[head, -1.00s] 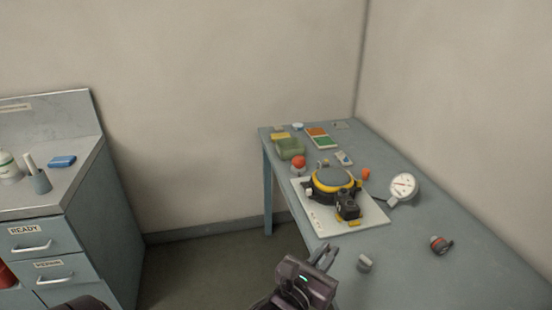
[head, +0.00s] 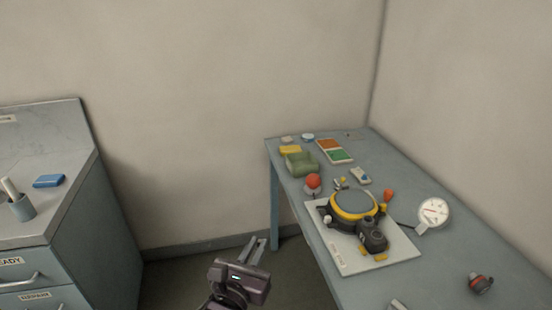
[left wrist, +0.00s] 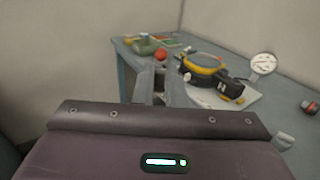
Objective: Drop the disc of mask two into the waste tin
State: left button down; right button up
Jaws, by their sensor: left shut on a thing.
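My left gripper (head: 260,246) is low in the middle of the head view, over the floor just left of the blue-grey table (head: 355,290). Its fingers also show in the left wrist view (left wrist: 158,90), close together on a small thing too hidden to name. A round black and yellow piece of gear (head: 353,204) lies on a white board on the table, apart from the gripper. I cannot tell which mask is mask two, nor pick out its disc. No waste tin is clearly recognisable. My right gripper is out of view.
A white dial gauge (head: 433,212), a red-topped object (head: 313,183), a green lump (head: 301,162) and a dark and red fitting (head: 480,283) stand on the table. A grey drawer cabinet (head: 70,260) is at left. Open floor lies between cabinet and table.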

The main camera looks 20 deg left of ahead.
aim_at(302, 164)
jog(key=i+j+u, duration=0.1)
jog(key=i+j, duration=0.35)
jog(key=i+j+u, duration=0.15)
jog(key=i+j, duration=0.25)
jog(key=i, duration=0.15)
jog(key=i+j+u, duration=0.1)
jog(key=i+j, duration=0.2)
jog(key=i, duration=0.25)
jog(key=i+j, duration=0.25)
jog(key=i, duration=0.15)
jog(key=i+j, duration=0.3)
jog(key=i, duration=0.15)
